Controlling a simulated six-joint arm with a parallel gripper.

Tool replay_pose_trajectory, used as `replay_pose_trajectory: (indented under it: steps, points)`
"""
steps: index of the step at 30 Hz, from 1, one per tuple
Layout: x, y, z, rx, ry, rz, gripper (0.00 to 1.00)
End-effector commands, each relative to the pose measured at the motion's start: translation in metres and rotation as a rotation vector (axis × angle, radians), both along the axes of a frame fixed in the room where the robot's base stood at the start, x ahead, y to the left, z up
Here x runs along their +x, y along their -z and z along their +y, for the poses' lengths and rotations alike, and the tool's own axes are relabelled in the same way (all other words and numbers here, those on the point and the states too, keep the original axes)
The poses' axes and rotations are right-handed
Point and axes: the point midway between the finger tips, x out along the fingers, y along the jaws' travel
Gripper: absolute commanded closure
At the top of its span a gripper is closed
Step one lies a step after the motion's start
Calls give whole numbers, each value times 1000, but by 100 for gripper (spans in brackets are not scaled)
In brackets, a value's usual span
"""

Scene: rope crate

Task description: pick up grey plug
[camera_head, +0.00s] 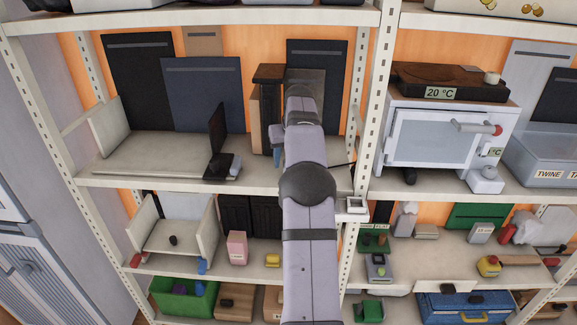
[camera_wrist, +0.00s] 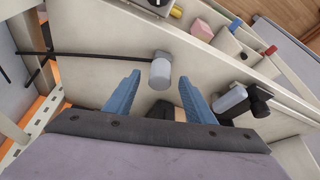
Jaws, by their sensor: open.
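A grey plug (camera_wrist: 160,71), a short cylinder with a pale cap, shows in the wrist view on a pale shelf. A thin black cable (camera_wrist: 100,54) runs beside it to the left. My gripper (camera_wrist: 159,80) has its two blue fingers spread, with the plug in the gap near the fingertips; I cannot tell how far ahead it lies. In the head view my gripper (camera_head: 277,150) is over the upper left shelf, and my arm hides the plug. A second light-grey cylinder (camera_wrist: 230,99) lies right of the fingers against a black piece (camera_wrist: 258,101).
The black stand (camera_head: 219,142) stands left of my gripper in the head view. A shelf upright (camera_head: 373,90) stands to the right. Dark panels (camera_head: 203,94) lean at the back. The pale tray (camera_head: 140,150) at left is mostly bare.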

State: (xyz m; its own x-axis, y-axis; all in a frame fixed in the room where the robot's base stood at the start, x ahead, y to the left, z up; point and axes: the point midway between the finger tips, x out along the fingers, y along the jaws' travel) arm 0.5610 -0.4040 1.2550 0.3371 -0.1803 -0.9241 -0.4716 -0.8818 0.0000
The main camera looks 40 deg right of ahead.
Motion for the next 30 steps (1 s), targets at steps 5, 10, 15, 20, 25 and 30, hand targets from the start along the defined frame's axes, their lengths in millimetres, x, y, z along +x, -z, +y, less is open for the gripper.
replay_pose_trajectory:
  steps: [5,10,15,20,25,30]
  points:
    - [7,16,-3,2,0,1,50]
    - [9,22,-5,0,0,-1,50]
    - [9,23,-5,0,0,-1,50]
    - [9,23,-5,0,0,-1,89]
    - [9,22,-5,0,0,-1,100]
    - [9,22,-5,0,0,-1,100]
